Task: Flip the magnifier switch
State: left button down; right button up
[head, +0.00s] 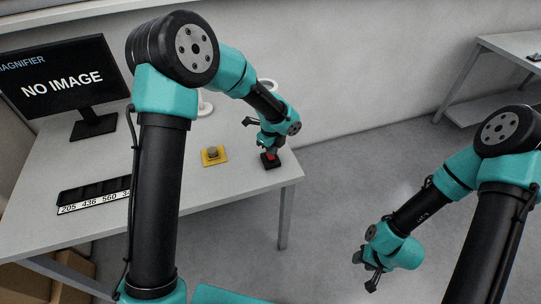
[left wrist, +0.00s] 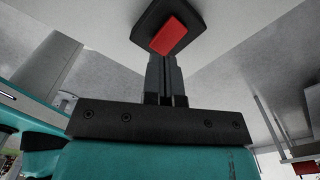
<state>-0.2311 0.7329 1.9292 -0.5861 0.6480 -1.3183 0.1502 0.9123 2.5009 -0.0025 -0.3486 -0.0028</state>
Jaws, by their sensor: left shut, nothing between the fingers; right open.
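A red rocker switch on a black base (head: 270,160) sits near the right end of the white table. In the left wrist view the red rocker (left wrist: 169,36) is just past my fingertips. My left gripper (head: 268,151) is shut and empty, right at the switch from above; I cannot tell whether it touches. Its closed fingers also show in the left wrist view (left wrist: 165,62). A monitor (head: 62,80) at the left reads "MAGNIFIER" and "NO IMAGE". My right gripper (head: 367,272) is open and empty, low over the floor at the right.
The white table (head: 225,190) has a yellow plate with a round knob (head: 213,156) left of the switch. A black tray with number labels (head: 95,193) lies at the front left. A white ring-shaped stand (head: 205,106) is partly hidden behind my left arm.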

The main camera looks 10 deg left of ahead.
aim_at(272, 158)
pick_arm(q)
jog(key=shift+f, duration=1.4)
dwell(1.0)
jog(key=shift+r, duration=0.1)
jog(key=shift+r, duration=3.4)
